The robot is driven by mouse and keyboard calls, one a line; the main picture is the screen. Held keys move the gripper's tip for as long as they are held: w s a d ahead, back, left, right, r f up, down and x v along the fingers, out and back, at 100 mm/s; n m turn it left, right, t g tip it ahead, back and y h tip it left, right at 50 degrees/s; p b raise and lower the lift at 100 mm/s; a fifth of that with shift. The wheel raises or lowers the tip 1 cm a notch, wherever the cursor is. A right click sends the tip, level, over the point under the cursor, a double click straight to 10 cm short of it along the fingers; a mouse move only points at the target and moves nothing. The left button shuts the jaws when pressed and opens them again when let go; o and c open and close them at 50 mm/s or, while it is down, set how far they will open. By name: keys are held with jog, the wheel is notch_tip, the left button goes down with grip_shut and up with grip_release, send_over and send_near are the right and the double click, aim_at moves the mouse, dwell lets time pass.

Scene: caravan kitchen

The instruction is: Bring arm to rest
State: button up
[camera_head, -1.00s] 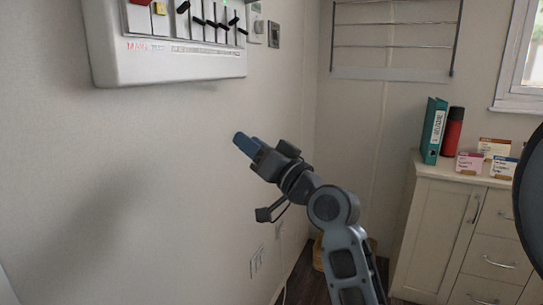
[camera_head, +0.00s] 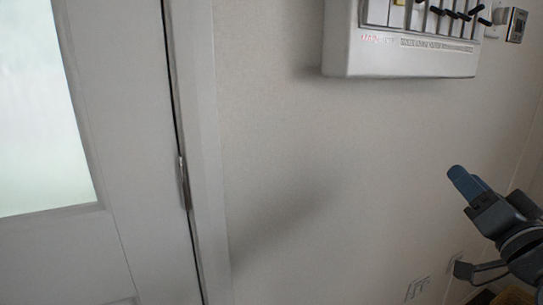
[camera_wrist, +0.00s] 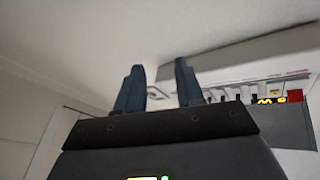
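My gripper (camera_head: 463,182) is at the right edge of the head view, with blue fingertips pointing up and to the left. It is in front of the bare wall, below the switch panel (camera_head: 400,56) and apart from it. In the wrist view, the two blue fingers of my gripper (camera_wrist: 160,85) stand apart with nothing between them. Most of my arm is out of the head view. The panel also shows upside down in the wrist view (camera_wrist: 225,62), beyond the fingers.
A door (camera_head: 130,150) with a frosted pane (camera_head: 38,120) and a hinge (camera_head: 183,182) fills the left. A wall socket (camera_head: 418,288) sits low at the right. A small wall box (camera_head: 516,25) is right of the panel. The wall between door and gripper is clear.

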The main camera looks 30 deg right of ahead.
jog(key=s+a+f+n+g+y+p, duration=0.15)
jog(key=s+a+f, duration=0.25)
jog(key=a+f, duration=0.4)
jog(key=s+a+f+n+g+y+p, duration=0.15)
jog(key=s+a+f, duration=0.35)
jog(key=a, duration=0.5)
jog(key=s+a+n+y+p, duration=0.1)
jog(key=s+a+n+y, duration=0.2)
jog(key=s, duration=0.5)
jog(key=s+a+f+n+g+y+p, duration=0.1)
jog(key=s+a+n+y, duration=0.1)
jog(key=s+a+n, duration=0.2)
jog(key=s+a, duration=0.2)
jog(key=s, duration=0.2)
jog(key=shift+a+y+p, duration=0.15)
jog(key=shift+y+p, duration=0.25)
jog(key=shift+f, duration=0.1)
